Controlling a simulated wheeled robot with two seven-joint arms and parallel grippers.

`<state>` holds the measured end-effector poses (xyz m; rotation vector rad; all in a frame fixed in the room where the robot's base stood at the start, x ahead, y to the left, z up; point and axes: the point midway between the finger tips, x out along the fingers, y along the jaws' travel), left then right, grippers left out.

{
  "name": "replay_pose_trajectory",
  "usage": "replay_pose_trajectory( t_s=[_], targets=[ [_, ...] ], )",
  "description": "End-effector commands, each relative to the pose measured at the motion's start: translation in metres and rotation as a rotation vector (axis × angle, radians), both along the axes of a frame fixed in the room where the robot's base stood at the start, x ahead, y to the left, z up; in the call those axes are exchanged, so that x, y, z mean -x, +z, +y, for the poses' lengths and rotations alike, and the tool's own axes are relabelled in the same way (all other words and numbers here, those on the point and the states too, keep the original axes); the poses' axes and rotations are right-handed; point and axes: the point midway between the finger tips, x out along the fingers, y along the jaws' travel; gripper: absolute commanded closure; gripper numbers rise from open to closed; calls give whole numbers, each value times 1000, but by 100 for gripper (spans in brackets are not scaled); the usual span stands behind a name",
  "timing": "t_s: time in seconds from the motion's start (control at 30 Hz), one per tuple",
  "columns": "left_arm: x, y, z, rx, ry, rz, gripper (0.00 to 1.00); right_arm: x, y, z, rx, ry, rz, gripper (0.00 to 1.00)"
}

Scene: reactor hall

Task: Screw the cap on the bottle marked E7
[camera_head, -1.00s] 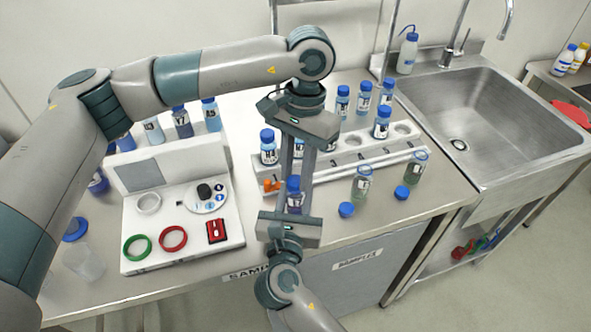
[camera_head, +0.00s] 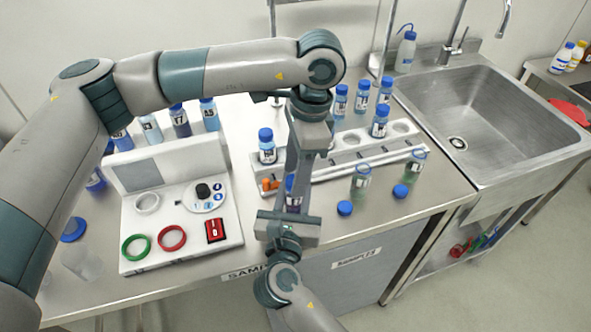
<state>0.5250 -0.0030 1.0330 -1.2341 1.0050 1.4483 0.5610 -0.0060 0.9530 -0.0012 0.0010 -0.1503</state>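A small bottle with a dark body and a blue cap (camera_head: 290,181) is upright at the table's front edge, between my two grippers. Its label is too small to read. My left gripper (camera_head: 298,178) points down over it from above, its fingers seen nearly edge-on beside the cap; whether they press on the cap is hidden. My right gripper (camera_head: 292,212) comes from below, its fingers around the bottle's body. Two uncapped bottles with greenish liquid, one (camera_head: 361,184) nearer and one (camera_head: 415,169) farther right, stand on the table. Loose blue caps (camera_head: 345,208) and (camera_head: 400,191) lie near them.
A white rack (camera_head: 347,143) holds several blue-capped bottles behind my grippers. A white panel (camera_head: 190,250) with coloured rings and a red switch stands left. The sink (camera_head: 490,120) is right. Bare table lies at front right.

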Motion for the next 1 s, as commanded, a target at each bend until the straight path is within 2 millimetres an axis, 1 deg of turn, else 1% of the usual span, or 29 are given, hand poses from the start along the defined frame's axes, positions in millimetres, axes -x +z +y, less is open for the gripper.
replay_pose_trajectory(
  t_s=[0.27,0.37,0.6,0.7,1.0],
  targets=[
    [0,2,0,0,0,1,55,0,0,0,0,0,1,100],
    [0,9,0,0,0,0,55,0,0,0,0,0,1,100],
    [0,34,0,0,0,1,55,0,0,0,0,0,1,100],
    [1,42,0,0,0,1,55,0,0,0,0,0,1,100],
    [1,45,0,-1,0,2,55,0,0,0,0,0,0,100]
  ],
)
